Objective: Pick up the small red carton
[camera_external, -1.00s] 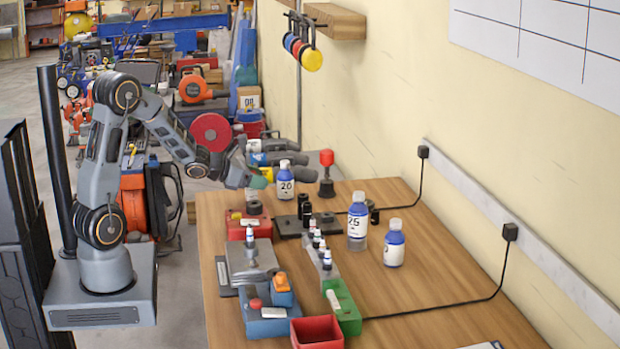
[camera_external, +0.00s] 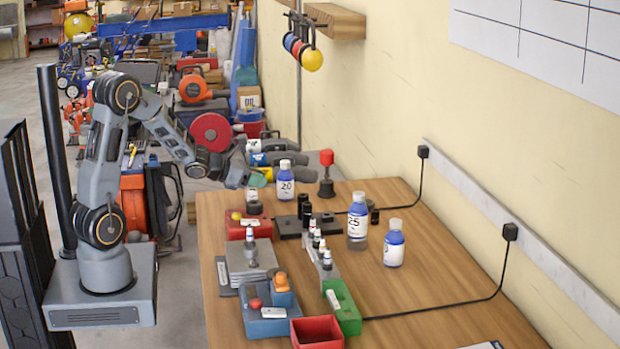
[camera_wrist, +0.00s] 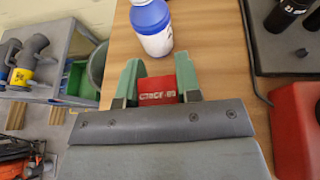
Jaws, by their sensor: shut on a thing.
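The small red carton (camera_wrist: 157,91), with pale lettering on its face, sits between the green fingers of my gripper (camera_wrist: 158,84) in the wrist view. The fingers are shut on it, one on each side. In the external view my gripper (camera_external: 262,176) is over the far left end of the wooden bench. The carton cannot be made out there, and its height above the bench is hard to tell.
A blue-and-white bottle (camera_wrist: 152,28) stands just beyond the carton. A red box (camera_external: 257,229), a dark tray with black caps, and a red-topped stand (camera_external: 326,172) are nearby. Two more bottles (camera_external: 358,218) stand right. The bench's right-front area is mostly clear.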

